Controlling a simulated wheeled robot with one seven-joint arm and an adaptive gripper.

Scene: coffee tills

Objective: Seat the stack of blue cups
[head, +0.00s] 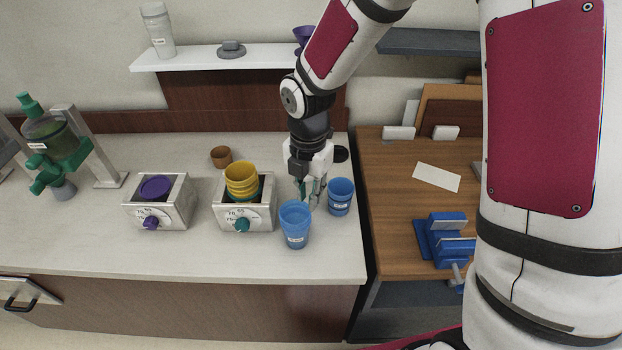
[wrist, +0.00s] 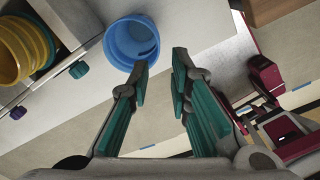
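A tall blue cup or stack of cups (head: 295,228) with a white label stands upright near the counter's front right. A second blue cup or stack (head: 341,197) stands behind it to the right. I cannot tell how many cups each holds. My gripper (head: 313,197) points down between the two, with its fingers apart and nothing visible between them. In the wrist view, one blue cup's rim (wrist: 110,42) lies left of the open fingers (wrist: 167,70). The left fingertip overlaps its edge; contact is unclear.
A metal box (head: 247,217) with a teal knob holds a yellow cup stack (head: 241,180). A box with a purple knob (head: 152,223) holds a purple piece (head: 156,187). A brown cup (head: 221,156) stands behind. A wooden bench (head: 395,210) with a blue vise (head: 447,240) adjoins at right.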

